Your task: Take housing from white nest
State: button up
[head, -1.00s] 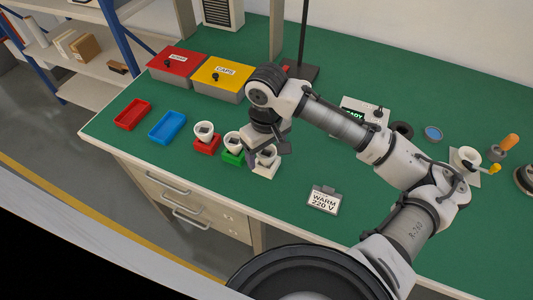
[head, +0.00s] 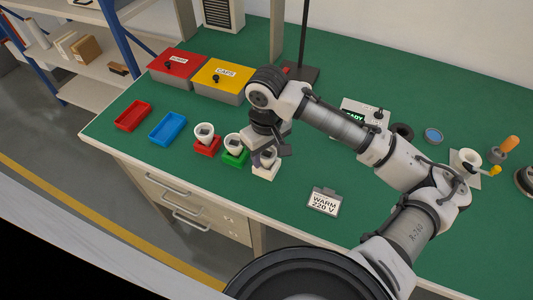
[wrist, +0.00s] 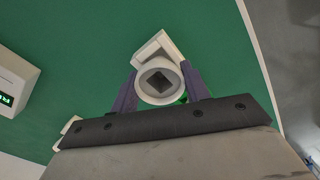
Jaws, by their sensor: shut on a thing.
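The white housing (wrist: 145,83) sits between my gripper's two fingers in the wrist view, its round rim around a dark square opening. My gripper (head: 267,155) is shut on the housing at the white nest (head: 264,173). A corner of the nest (wrist: 152,47) shows beyond the housing in the wrist view. In the head view the fingers partly hide the housing. I cannot tell whether the housing still touches the nest.
Similar white housings stand in the red nest (head: 207,151) and the green nest (head: 236,160), close on the left. Empty red (head: 133,115) and blue (head: 168,128) trays lie further left.

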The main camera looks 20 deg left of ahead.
notch_tip(320, 180, up, 24)
jog(key=p, duration=0.4)
dwell(0.6)
